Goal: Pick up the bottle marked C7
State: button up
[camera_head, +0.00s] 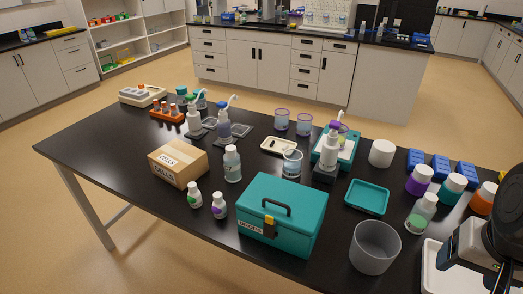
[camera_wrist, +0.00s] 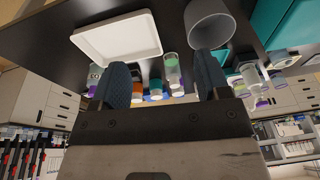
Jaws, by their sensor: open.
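I cannot read C7 on any bottle. In the head view, a small white bottle with a green label (camera_head: 195,195) and one with a purple label (camera_head: 219,206) stand left of the teal box. A clear bottle with a pale cap (camera_head: 232,164) stands behind them. A white-capped bottle with a green label (camera_head: 420,214) stands at the right, behind the grey bin. My gripper (camera_wrist: 164,82) is open and empty in the wrist view, with several bottles beyond its fingers, including a green-banded one (camera_wrist: 172,66). In the head view, my arm is at the right edge; the fingertips are not clear.
The teal box marked DROPS (camera_head: 282,222) and grey bin (camera_head: 375,247) stand in front. A cardboard box marked CELLS (camera_head: 178,163) is left, a teal tray (camera_head: 367,197) right of centre. A white tray (camera_wrist: 118,38) lies near my gripper. The table's left front is clear.

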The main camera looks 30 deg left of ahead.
jog(key=w+a+m+g+y, duration=0.2)
jog(key=w+a+m+y, duration=0.15)
jog(key=w+a, duration=0.8)
jog(key=m+g+y, duration=0.3)
jog(key=m+y, duration=0.6)
jog(key=m, duration=0.3)
send_near(235, 149)
jog(key=w+x, duration=0.1)
jog(key=x, duration=0.2)
jog(key=shift+s+a+f+y, duration=0.3)
jog(key=shift+s+a, duration=0.15)
jog(key=shift+s, duration=0.15)
jog(key=shift+x, duration=1.25)
jog(key=shift+f, duration=0.1)
